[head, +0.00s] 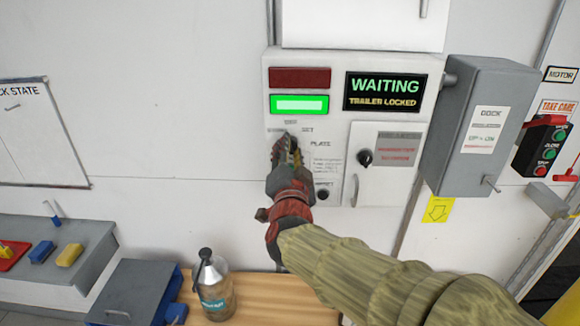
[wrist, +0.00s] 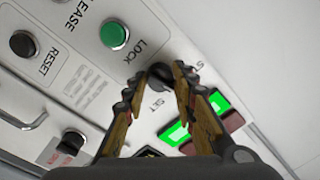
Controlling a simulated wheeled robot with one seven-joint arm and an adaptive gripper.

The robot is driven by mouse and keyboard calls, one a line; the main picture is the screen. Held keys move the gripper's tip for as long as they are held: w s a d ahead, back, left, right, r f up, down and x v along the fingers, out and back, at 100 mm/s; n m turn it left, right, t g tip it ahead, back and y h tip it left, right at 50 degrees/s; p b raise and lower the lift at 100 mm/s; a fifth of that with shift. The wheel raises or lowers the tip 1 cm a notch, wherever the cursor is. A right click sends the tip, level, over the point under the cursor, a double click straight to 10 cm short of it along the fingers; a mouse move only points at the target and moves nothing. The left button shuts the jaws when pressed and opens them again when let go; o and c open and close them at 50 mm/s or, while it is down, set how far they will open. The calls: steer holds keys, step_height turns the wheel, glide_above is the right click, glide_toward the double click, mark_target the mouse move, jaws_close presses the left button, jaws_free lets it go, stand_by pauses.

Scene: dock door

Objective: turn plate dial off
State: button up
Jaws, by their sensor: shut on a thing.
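The plate dial (wrist: 160,70), a dark round knob, sits on the white control panel (head: 345,90) between the labels SET and LOCK in the wrist view. My gripper (wrist: 158,82) is shut on it, with one finger on each side. In the head view my gripper (head: 287,152) reaches the panel's left part near the words SET and PLATE and hides the dial. The dial's pointer direction cannot be read. The panel's green lamp (head: 299,104) is lit, the red lamp (head: 299,78) above it looks dark, and the display (head: 386,91) reads WAITING, TRAILER LOCKED.
In the wrist view a green button (wrist: 114,34) and a black reset button (wrist: 23,43) lie close to the dial. Another black knob (head: 365,157) is on the panel's right. A grey box (head: 478,125) juts out beside it. A bottle (head: 214,285) stands below on a wooden top.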

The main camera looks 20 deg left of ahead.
steer(key=shift+f+m+b, duration=0.1)
steer(key=shift+m+b, duration=1.2)
steer(key=o, duration=1.2)
steer(key=shift+c, duration=0.2)
steer(key=v, duration=1.2)
steer(key=shift+a+f, duration=0.1)
steer(key=shift+f, duration=0.05)
